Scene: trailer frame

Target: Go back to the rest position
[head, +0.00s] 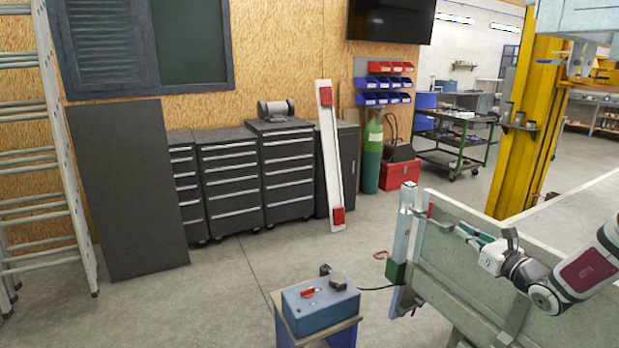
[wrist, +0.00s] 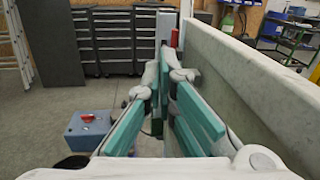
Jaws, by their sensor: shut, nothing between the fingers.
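My gripper (head: 463,230) is at the right of the head view, beside the top of the pale grey trailer panel (head: 452,272). It points left toward the upright metal post (head: 403,225) at the panel's end. In the wrist view my gripper's teal-padded fingers (wrist: 168,72) come together at their tips with nothing seen between them. The panel (wrist: 235,72) runs along their right side in that view. I cannot tell whether the gripper touches it. A green box (head: 396,271) sits low on the post, with a black cable.
A blue-grey box (head: 319,305) with a red switch stands on a small stand left of the post; it also shows in the wrist view (wrist: 88,128). A yellow lift column (head: 524,120) stands behind the panel. Drawer cabinets (head: 230,180) line the wall. The floor between is mostly clear.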

